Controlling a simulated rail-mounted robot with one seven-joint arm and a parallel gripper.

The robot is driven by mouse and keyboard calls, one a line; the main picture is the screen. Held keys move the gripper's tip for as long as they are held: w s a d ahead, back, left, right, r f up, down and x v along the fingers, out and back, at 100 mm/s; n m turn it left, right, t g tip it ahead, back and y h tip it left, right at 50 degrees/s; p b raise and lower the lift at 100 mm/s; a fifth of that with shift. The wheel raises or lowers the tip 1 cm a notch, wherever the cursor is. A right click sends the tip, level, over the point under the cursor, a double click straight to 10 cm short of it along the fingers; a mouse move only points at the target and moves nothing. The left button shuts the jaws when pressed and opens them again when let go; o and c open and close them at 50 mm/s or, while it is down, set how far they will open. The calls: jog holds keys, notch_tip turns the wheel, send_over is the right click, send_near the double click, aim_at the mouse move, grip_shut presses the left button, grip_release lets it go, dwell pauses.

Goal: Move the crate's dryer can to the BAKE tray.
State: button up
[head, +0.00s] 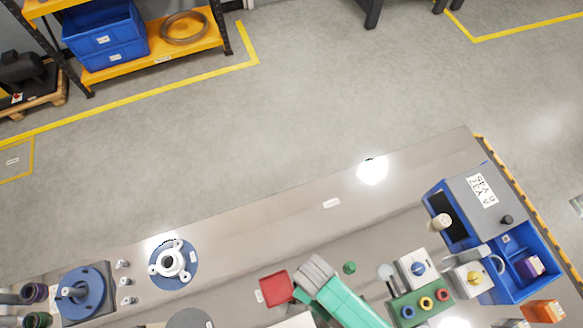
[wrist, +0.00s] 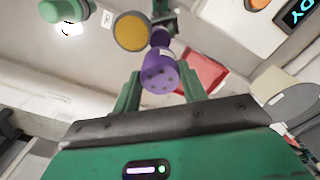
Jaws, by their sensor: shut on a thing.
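In the wrist view my gripper (wrist: 160,88) is shut on a purple can (wrist: 158,78), whose near end has several small holes. The can sits between the two green fingers. A red tray (wrist: 205,72) shows behind it, beyond the right finger. In the head view the red tray (head: 275,289) lies on the bench just left of my green arm; its small label is unreadable. The blue crate (head: 548,283) stands at the bench's right end with a small purple item inside. The held can is not clearly visible in the head view.
A small green knob (head: 350,267) stands right of my arm. A green block with coloured rings (head: 420,306) and white boxes (head: 417,268) stand between my arm and the crate. A white flanged part (head: 171,263) on a blue disc lies to the left. The bench's back strip is mostly clear.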

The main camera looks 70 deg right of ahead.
jog(key=w+a, duration=0.1)
jog(key=w, duration=0.1)
jog(key=w+a, duration=0.1)
jog(key=w, duration=0.2)
jog(key=w+a+f, duration=0.1)
jog(key=w, duration=0.1)
jog(key=shift+w+a, duration=0.35)
jog(key=shift+a, duration=0.05)
jog(key=shift+w+a, duration=0.25)
jog(key=shift+w, duration=0.25)
jog(key=shift+f+b, duration=0.4)
jog(key=shift+f, duration=1.3)
jog(key=shift+s+f, duration=0.1)
jog(key=o, duration=1)
notch_tip(320, 180, up, 12)
jog(key=shift+r+p, duration=0.1)
jog(key=shift+p, duration=1)
